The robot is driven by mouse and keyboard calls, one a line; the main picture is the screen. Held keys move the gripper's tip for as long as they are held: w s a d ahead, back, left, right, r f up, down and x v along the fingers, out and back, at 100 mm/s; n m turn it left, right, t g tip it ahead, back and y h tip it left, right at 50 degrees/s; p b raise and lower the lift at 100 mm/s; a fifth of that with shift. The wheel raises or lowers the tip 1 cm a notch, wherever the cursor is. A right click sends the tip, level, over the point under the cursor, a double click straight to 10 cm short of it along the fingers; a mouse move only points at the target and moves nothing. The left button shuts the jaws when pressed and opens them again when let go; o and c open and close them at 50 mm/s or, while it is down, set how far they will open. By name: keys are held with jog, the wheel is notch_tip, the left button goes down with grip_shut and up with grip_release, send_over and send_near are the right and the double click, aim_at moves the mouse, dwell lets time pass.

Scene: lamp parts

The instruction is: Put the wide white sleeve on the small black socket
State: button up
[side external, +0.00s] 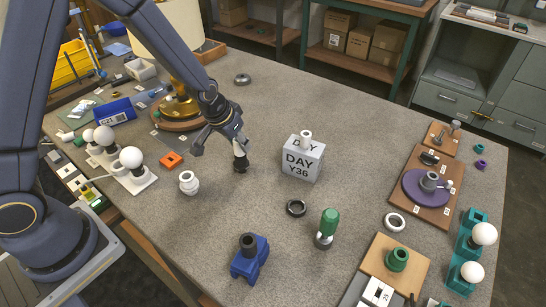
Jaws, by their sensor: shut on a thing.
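My gripper (238,147) is low over the middle-left of the table, pointing down. It is shut on a small white piece, which I take to be the wide white sleeve (239,150). The fingers hide part of it. Directly below is a small black piece, which looks like the small black socket (240,166), standing on the table. The white piece appears in line with the black one and very close to it. I cannot tell whether it is seated on it or only touching.
A white ribbed part (188,184) stands to the left. An orange block (171,160) and a brass lamp base (178,112) are at left. A black ring (296,208) lies in front.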

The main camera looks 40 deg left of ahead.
jog(key=shift+f, duration=0.15)
jog(key=shift+f, duration=0.25)
jog(key=o, duration=1)
jog(key=shift+o, duration=0.2)
jog(key=shift+r, duration=0.4)
jog(key=v, duration=1.2)
jog(key=s+a+r, duration=0.1)
jog(key=s+r, duration=0.4)
jog(key=s, duration=0.4)
jog(key=s+a+r+t, duration=0.1)
jog(key=s+a+r, duration=0.1)
jog(key=s+r, duration=0.4)
jog(key=s, duration=0.3)
jog(key=shift+s+r, duration=0.15)
jog(key=shift+r, duration=0.2)
